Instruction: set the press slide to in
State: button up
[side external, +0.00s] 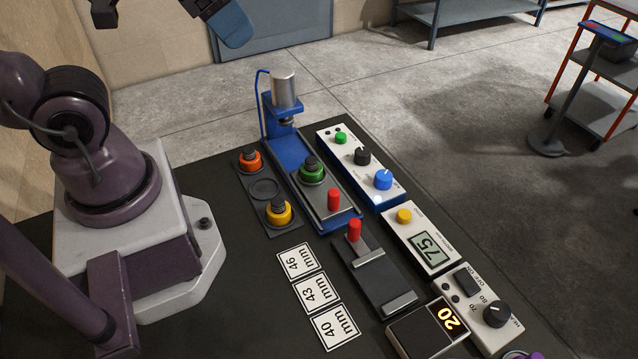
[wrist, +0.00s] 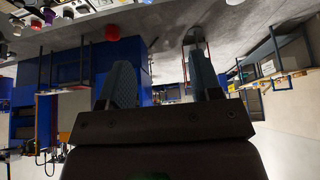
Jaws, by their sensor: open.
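The blue press (side external: 287,146) with a silver cylinder (side external: 285,90) on top stands at the back of the dark table. Its grey slide plate (side external: 322,198) extends from the press base toward the front, with an upright red handle (side external: 334,200) at its near end. A green and black round piece (side external: 312,170) sits on the slide, in front of the cylinder rather than under it. My gripper shows in the wrist view (wrist: 160,68) with its fingers apart and nothing between them. In the side view, only parts of my arm's end show at the top edge, far from the press.
Orange (side external: 249,160) and yellow (side external: 279,212) pieces sit in a rack left of the press. A control box (side external: 361,165) flanks its right side. A second fixture (side external: 374,272) with a red handle (side external: 354,231) is nearer. Size cards (side external: 317,292) lie flat at front left.

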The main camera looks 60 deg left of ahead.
jog(key=shift+d+f, duration=0.1)
jog(key=shift+f, duration=0.05)
jog(key=shift+c, duration=0.4)
jog(key=n+g, duration=0.2)
jog(key=g, duration=0.4)
send_over(334, 191)
notch_tip(334, 191, down, 20)
notch_tip(334, 191, down, 12)
jog(key=shift+r, duration=0.25)
grip_shut()
